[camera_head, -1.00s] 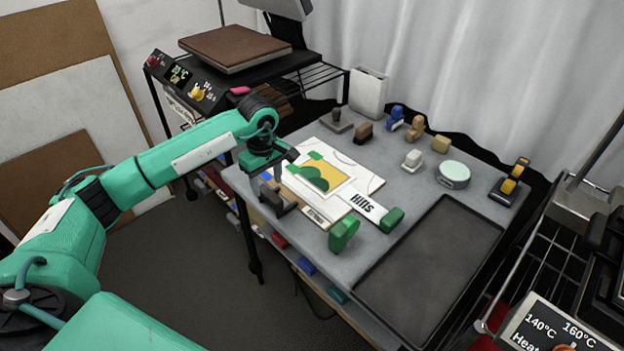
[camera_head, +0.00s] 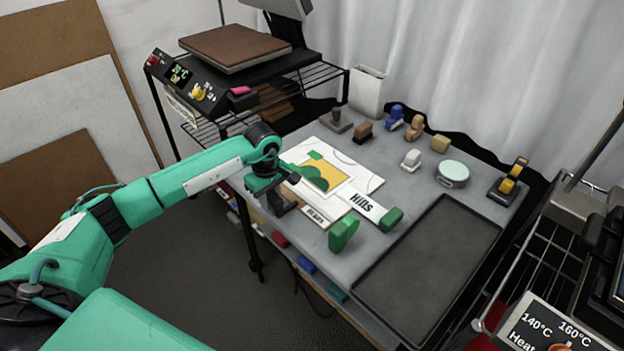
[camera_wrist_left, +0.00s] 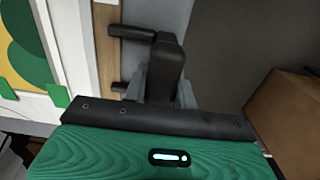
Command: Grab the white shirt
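The white shirt (camera_head: 366,182) appears to be the flat white cloth with thin curved lines on the table, partly under a "Hills" print (camera_head: 325,176). The print's edge also shows at the left of the left wrist view (camera_wrist_left: 28,60). My left gripper (camera_head: 283,190) is at the shirt's left side, low over a dark block with a handle (camera_wrist_left: 165,65). In the wrist view its grey fingers are apart, one on each side of this block; contact is unclear. The gripper hides part of the shirt's left edge in the head view. My right gripper is out of view.
Green blocks (camera_head: 343,234) stand near the print's front edge. A dark tray (camera_head: 430,270) lies at the right. Small coloured blocks, a round tin (camera_head: 452,174) and a tape dispenser (camera_head: 510,184) line the back. A heat press (camera_head: 235,48) stands behind left.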

